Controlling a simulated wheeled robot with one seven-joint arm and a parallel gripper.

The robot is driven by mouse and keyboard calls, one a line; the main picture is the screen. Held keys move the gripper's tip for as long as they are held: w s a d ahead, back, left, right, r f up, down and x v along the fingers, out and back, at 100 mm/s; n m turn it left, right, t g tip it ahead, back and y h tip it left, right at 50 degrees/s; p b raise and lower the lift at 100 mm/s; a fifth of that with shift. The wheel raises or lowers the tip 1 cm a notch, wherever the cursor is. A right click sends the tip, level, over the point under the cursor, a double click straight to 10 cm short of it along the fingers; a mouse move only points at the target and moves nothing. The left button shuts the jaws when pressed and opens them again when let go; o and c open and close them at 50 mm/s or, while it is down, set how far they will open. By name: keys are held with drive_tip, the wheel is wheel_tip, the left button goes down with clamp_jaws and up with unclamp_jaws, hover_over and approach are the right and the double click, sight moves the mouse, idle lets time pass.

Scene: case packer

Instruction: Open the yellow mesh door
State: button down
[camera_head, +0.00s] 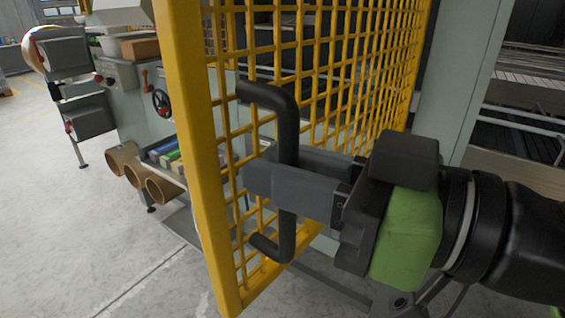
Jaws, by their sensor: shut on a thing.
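The yellow mesh door (189,120) fills the middle of the view, with a thick yellow frame edge at its left and mesh running back to the right. It stands at an angle, its free edge toward me; floor and machinery show past that edge. A black C-shaped handle (287,112) is mounted upright on the mesh near that edge. My gripper (268,178) comes from the right and is shut on the handle's vertical bar at mid-height. The fingers hide that part of the bar.
A grey-green post (459,75) stands right of the door. A machine with a black handwheel (161,101) and brown cardboard tubes (162,190) stand behind at left. Grey concrete floor (75,225) is clear at the lower left.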

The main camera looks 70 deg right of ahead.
drive_tip(key=c, duration=1.2)
unclamp_jaws()
drive_tip(key=s+p, duration=0.1)
drive_tip(key=s, duration=0.4)
drive_tip(key=s+p, duration=0.1)
drive_tip(key=s, duration=0.4)
drive_tip(key=s+a+p, duration=0.1)
drive_tip(key=s+p, duration=0.1)
drive_tip(key=s, duration=0.3)
drive_tip(key=shift+s, duration=0.35)
